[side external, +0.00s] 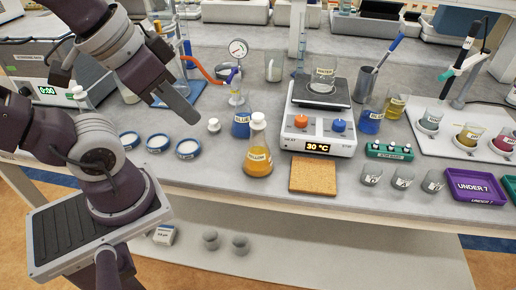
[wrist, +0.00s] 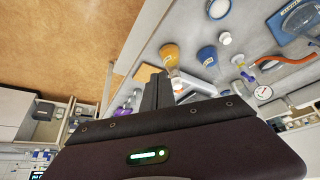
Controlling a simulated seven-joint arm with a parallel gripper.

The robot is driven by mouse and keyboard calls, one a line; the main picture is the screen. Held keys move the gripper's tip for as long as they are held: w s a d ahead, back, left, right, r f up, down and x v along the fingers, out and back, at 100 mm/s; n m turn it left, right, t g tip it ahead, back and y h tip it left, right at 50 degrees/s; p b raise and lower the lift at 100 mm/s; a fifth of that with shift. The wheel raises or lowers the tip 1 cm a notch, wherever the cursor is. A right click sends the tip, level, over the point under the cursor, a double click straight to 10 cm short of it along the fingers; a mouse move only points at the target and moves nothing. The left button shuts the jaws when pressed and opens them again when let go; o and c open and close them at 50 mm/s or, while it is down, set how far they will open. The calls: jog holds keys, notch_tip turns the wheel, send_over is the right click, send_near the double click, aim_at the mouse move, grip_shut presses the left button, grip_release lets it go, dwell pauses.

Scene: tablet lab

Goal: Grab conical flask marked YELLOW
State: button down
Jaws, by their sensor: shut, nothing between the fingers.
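The conical flask marked YELLOW (side external: 257,163) stands upright on the bench, with yellow-orange liquid and a white stopper. It also shows in the wrist view (wrist: 169,54), beyond the fingers. A conical flask marked BLUE (side external: 241,124) stands just behind it, with a tube at its top; it shows to the right in the wrist view (wrist: 207,57). My gripper (side external: 189,117) is above the bench, to the left of and higher than the YELLOW flask, apart from it. The fingers (wrist: 156,88) are together and empty.
A hot plate reading 30 °C (side external: 319,125) carries a beaker marked WATER (side external: 322,80), right of the flask. A cork mat (side external: 313,175) lies in front of it. Small dishes (side external: 188,149) and a loose stopper (side external: 214,126) sit left. An orange hose (side external: 202,71) and gauge (side external: 238,49) are behind.

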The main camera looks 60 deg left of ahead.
jog(key=c, duration=2.2)
grip_release()
jog(key=c, duration=0.9)
grip_release()
jog(key=shift+o, duration=0.2)
